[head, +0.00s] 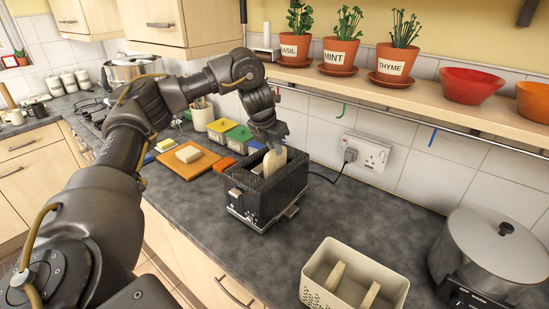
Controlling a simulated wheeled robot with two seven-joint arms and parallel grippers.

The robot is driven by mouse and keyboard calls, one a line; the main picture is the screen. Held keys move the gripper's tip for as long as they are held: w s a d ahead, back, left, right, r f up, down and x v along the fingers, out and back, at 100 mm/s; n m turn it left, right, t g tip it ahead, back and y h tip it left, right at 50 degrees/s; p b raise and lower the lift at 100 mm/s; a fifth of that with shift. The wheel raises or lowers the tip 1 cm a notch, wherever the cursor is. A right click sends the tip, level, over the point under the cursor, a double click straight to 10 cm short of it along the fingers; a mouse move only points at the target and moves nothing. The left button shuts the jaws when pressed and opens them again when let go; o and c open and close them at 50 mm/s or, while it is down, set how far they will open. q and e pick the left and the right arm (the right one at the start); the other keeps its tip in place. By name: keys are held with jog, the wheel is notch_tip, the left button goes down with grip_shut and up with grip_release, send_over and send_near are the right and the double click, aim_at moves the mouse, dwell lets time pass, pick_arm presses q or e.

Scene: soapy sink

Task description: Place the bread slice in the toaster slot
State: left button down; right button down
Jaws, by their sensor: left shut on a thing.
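The black ribbed toaster (268,202) stands on the dark worktop in the middle of the head view. My left gripper (273,144) reaches in from the left and is above the toaster, pointing down. It is shut on the pale bread slice (275,163), which is upright at the toaster's top. The slice's lower edge is at the slot opening; I cannot tell how deep it sits. The gripper hides part of the slice. My right gripper is not in view.
A cream basket (316,292) holding pale slices stands in front. A metal cooker (492,250) is at right. A wooden board (183,168) and coloured tubs (239,134) lie left of the toaster. A shelf with potted herbs (341,56) overhangs behind. A cable runs to the wall socket (367,152).

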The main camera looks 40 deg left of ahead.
aim_at(275, 162)
pick_arm(q)
notch_tip(275, 162, down, 4)
jog(key=shift+r, duration=0.15)
jog(key=shift+w, duration=0.1)
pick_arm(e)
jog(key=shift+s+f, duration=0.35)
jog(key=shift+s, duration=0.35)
pick_arm(q)
jog(key=shift+b, duration=0.3)
jog(key=c, duration=1.4)
grip_release()
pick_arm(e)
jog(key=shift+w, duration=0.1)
